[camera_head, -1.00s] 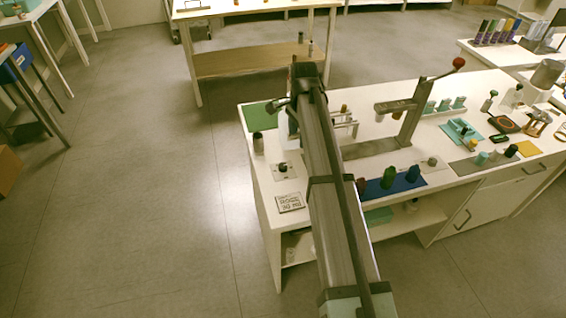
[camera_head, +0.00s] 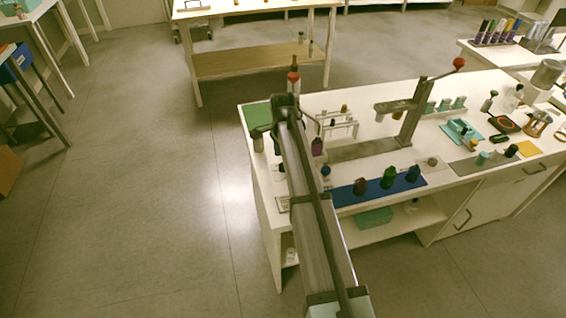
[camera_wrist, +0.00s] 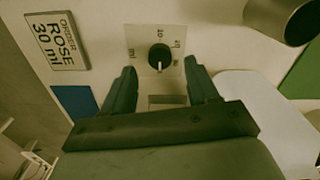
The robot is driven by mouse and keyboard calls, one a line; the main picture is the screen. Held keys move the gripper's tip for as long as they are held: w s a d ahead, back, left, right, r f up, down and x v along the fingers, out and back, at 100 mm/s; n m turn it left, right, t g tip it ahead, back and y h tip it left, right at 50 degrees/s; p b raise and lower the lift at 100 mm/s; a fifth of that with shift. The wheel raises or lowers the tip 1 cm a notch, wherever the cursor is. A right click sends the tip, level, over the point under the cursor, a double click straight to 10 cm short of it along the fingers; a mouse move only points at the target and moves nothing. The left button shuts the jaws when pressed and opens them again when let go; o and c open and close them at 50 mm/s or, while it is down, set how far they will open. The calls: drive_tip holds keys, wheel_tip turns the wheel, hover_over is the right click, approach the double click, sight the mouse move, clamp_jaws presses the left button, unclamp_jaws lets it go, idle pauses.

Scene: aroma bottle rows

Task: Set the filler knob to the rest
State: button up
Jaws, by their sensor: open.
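The filler knob (camera_wrist: 159,57) is a round black dial on a white plate (camera_wrist: 139,37) with printed numbers and "ml". Its white pointer line points toward the bottom of the wrist view. My gripper (camera_wrist: 159,67) is open, one dark finger to each side of the knob's lower edge in the wrist view. No contact with the knob shows, and the height between them is hard to tell. In the head view my arm hides the knob and my gripper's fingers.
An order card (camera_wrist: 57,40) reads "ROSE 30 ml". A grey cylinder (camera_wrist: 280,15) stands near the knob plate. A blue mat (camera_head: 347,196) holds dark, green and blue bottles. A dispenser stand (camera_head: 414,112) with a red-ball lever rises behind. A green mat (camera_head: 257,112) lies at the back left corner.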

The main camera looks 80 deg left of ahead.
drive_tip(key=shift+f, duration=1.75)
drive_tip(key=c, duration=1)
